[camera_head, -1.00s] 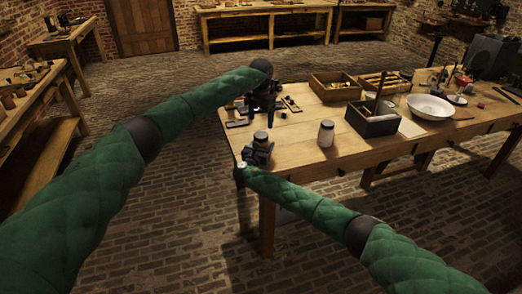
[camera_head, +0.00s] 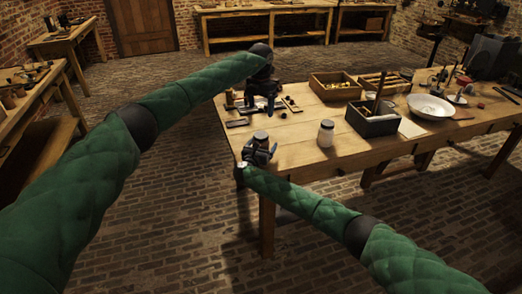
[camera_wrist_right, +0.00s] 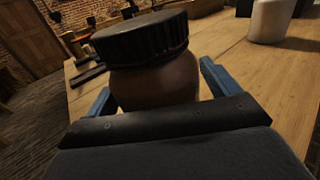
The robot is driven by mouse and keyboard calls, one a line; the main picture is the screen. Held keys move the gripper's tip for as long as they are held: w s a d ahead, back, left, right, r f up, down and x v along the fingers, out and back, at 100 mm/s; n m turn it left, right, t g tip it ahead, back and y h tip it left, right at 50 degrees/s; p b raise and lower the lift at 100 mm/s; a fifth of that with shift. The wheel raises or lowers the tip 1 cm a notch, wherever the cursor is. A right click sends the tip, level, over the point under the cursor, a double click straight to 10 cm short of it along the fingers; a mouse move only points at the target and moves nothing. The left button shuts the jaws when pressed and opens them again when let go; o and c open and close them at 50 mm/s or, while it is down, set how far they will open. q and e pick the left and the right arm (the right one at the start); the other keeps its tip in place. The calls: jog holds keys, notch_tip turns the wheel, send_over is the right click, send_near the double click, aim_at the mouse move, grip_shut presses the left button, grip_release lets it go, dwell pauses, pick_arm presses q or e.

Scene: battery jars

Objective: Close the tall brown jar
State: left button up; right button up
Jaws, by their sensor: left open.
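The brown jar (camera_wrist_right: 165,85) stands upright between the blue fingers of my right gripper (camera_wrist_right: 160,90), which sit close against its sides. Its ribbed black lid (camera_wrist_right: 140,38) is on top; I cannot tell how tightly it is seated. In the head view the jar's lid (camera_head: 261,136) shows just above my right gripper (camera_head: 260,152), at the table's near left corner. My left gripper (camera_head: 262,104) is open behind the jar, over the table's left part and clear of the lid. Its fingers are small and dark there.
Farther back are wooden trays (camera_head: 334,86), a dark box (camera_head: 373,122) and a white bowl (camera_head: 430,108). Small items lie near my left gripper.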

jog(key=shift+s+a+f, duration=0.1)
jog(key=shift+s+a, duration=0.15)
jog(key=shift+s, duration=0.35)
jog(key=b+v, duration=0.1)
jog(key=v, duration=0.5)
jog(key=shift+s+a+b, duration=0.15)
jog(key=shift+s+b, duration=0.05)
jog(key=shift+b, duration=0.15)
jog(key=shift+s, duration=0.1)
